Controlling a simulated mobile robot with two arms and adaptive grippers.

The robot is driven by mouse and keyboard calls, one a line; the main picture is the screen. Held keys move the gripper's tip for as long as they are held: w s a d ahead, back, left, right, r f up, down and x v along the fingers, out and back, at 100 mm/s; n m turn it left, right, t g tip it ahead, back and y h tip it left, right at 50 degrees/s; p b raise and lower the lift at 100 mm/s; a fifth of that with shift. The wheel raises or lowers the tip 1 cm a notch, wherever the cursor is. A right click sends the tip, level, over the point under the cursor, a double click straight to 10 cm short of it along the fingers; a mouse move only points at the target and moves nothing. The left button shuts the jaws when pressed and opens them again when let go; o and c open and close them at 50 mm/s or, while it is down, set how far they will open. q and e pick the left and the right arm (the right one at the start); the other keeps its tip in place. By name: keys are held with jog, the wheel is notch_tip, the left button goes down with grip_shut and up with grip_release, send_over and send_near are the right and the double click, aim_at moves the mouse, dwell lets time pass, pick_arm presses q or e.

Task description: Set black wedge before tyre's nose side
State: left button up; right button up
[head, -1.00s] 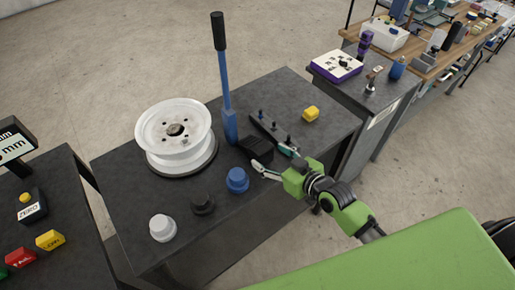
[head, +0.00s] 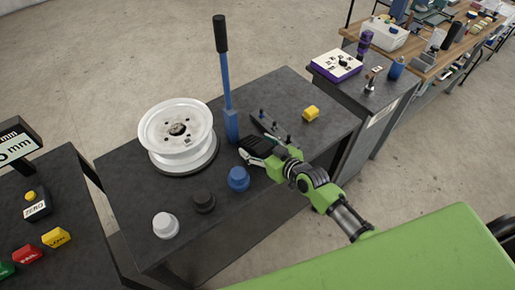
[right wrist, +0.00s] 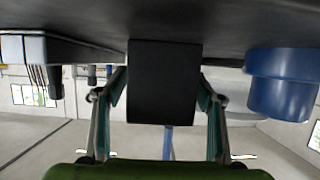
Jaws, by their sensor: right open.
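The black wedge (head: 256,142) lies on the dark bench, right of the blue lever's foot and partly hidden by my right gripper (head: 258,150). In the right wrist view the wedge (right wrist: 164,80) is a dark block between the two spread fingers of the right gripper (right wrist: 160,95). The fingers stand on either side of it, with small gaps visible. The white wheel (head: 175,130) sits on a black round base at the bench's left, apart from the wedge. No separate rubber tyre is clear. My left gripper is not in view.
A blue lever (head: 229,100) with a black handle stands between wheel and wedge. Blue (head: 238,179), black (head: 203,201) and white (head: 165,225) knobs line the front. A yellow block (head: 311,113) sits at the back right. Bench space before the wheel is clear.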

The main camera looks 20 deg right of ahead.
jog(key=c, duration=1.6)
jog(key=shift+r, duration=0.1)
jog(key=shift+c, duration=0.7)
jog(key=shift+r, duration=0.15)
